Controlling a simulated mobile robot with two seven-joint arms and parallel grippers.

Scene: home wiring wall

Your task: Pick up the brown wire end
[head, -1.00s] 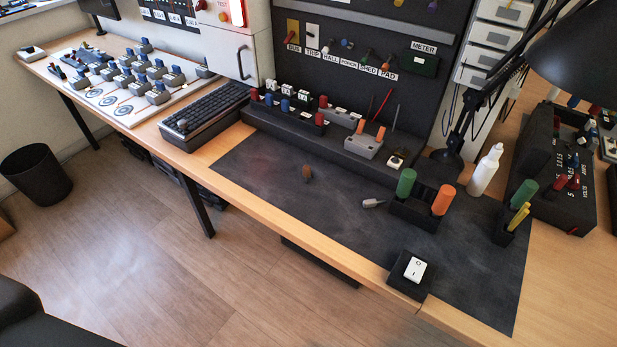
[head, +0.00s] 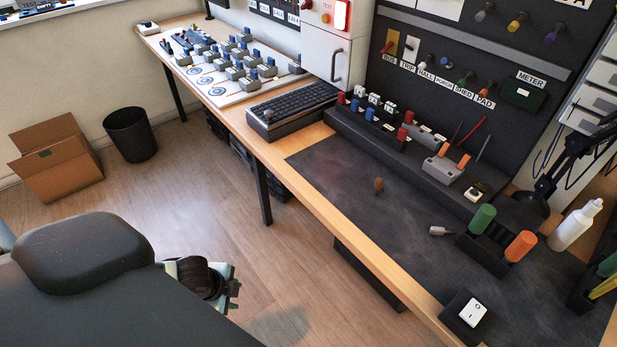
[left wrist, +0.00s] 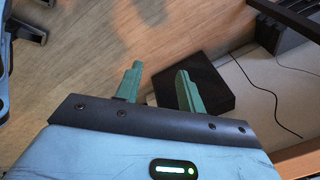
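A small brown piece (head: 379,184) stands on the dark mat (head: 340,160) in the head view; it may be the brown wire end, but it is too small to tell, and no wire shows on it. My left gripper (head: 234,287) is low in the head view, out over the floor in front of the bench, well away from the brown piece. In the left wrist view my left gripper (left wrist: 160,72) has its two green fingers apart with nothing between them. My right gripper is not in view.
A small grey piece (head: 438,231) and a black holder with green and orange handles (head: 488,255) are on the mat. A switch box (head: 465,316) sits at the front edge. A keyboard (head: 292,106) lies to the left. The mat around the brown piece is clear.

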